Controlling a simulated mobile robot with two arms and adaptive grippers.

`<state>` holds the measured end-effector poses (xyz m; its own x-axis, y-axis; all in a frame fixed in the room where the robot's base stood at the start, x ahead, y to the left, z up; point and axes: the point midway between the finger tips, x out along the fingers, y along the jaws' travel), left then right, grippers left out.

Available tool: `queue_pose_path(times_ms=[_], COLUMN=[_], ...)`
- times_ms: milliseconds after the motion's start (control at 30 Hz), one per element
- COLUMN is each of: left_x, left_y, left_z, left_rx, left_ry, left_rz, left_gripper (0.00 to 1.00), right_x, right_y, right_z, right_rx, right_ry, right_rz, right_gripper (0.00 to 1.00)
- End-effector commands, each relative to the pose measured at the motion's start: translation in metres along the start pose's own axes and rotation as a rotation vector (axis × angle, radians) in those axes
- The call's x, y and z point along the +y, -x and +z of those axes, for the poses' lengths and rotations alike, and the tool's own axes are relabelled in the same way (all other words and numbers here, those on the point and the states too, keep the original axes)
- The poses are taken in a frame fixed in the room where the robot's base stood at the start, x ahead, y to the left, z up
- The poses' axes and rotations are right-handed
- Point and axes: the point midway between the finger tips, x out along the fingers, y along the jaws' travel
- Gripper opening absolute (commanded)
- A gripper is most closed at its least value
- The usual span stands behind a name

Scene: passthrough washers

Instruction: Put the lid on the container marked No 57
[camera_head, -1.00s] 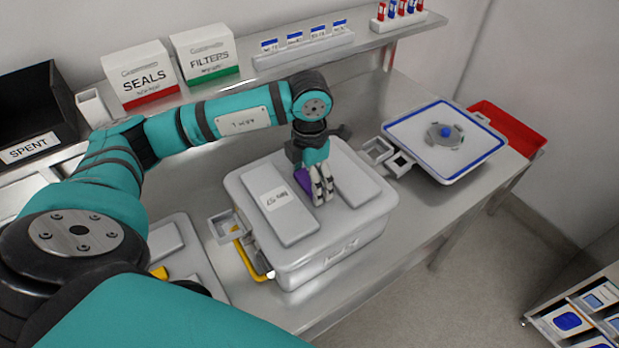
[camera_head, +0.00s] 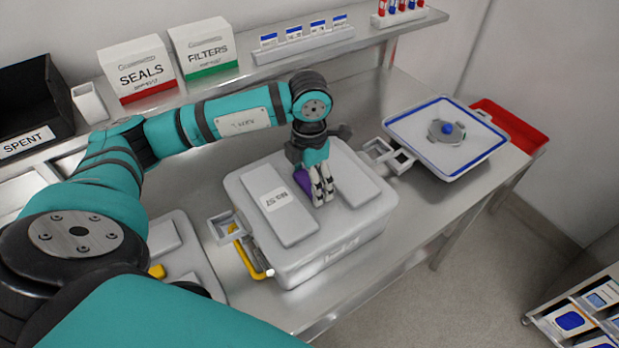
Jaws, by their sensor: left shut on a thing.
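The container marked No 57 (camera_head: 330,255) is a light grey box on the steel bench, in the middle of the head view. Its grey lid (camera_head: 285,222), with two raised panels and the label on the left one, lies on top of the box. My left gripper (camera_head: 322,198) points down at the middle of the lid, between the raised panels. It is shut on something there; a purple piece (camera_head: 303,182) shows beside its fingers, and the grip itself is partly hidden. I do not see my right gripper.
A yellow handle (camera_head: 245,255) and a small square bracket (camera_head: 226,227) sit at the box's left side. Another grey lidded box (camera_head: 180,255) stands to the left. A blue-rimmed white tray (camera_head: 470,165) and a red bin (camera_head: 515,130) are at the right. Boxes line the back shelf.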

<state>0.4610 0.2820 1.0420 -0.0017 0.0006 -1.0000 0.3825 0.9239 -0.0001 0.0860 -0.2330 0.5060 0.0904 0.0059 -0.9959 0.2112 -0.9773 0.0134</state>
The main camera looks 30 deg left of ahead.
Motion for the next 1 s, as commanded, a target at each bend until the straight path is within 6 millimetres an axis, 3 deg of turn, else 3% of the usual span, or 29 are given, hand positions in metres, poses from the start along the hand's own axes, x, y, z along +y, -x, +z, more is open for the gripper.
queue_pose_path(times_ms=[1000], left_x=[0.0002], left_y=[-0.0070], left_z=[0.0008], left_rx=[-0.004], left_ry=[0.000], left_rz=[0.001], left_gripper=[0.24], right_x=[0.0035], right_y=[-0.0086], right_z=[0.0025], right_rx=[-0.002], right_ry=[0.003], right_rz=[0.004], right_gripper=[0.40])
